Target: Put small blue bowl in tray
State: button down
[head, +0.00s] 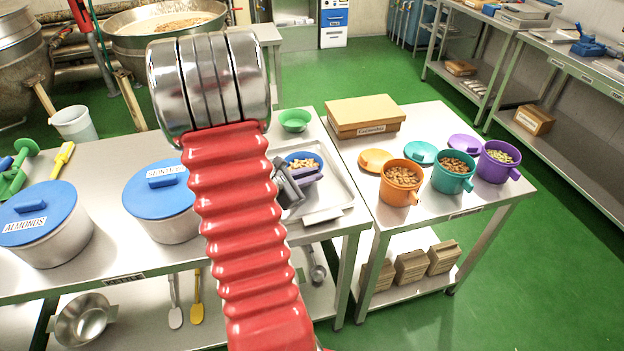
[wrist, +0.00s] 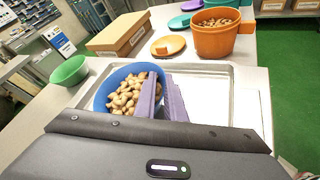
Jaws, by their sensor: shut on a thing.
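The small blue bowl (head: 291,158) is full of pale nuts. It also shows in the wrist view (wrist: 102,92), over the left part of the metal tray (wrist: 218,86). The tray (head: 343,186) lies at the right end of the left table in the head view. My gripper (head: 308,174) is shut on the bowl's right rim; its purple fingers show in the wrist view (wrist: 163,98). The bowl looks about level. I cannot tell whether its base touches the tray. My red arm hides part of the table in the head view.
A green bowl (head: 294,120) stands behind the tray. A cardboard box (head: 364,116) and orange (head: 400,184), teal (head: 453,173) and purple (head: 497,161) containers stand on the right table. Blue-lidded pots (head: 163,201) stand to the left. The tray's right part is mostly clear.

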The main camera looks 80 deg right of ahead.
jog(key=shift+f, duration=0.95)
jog(key=c, duration=1.8)
grip_release()
jog(key=v, duration=1.2)
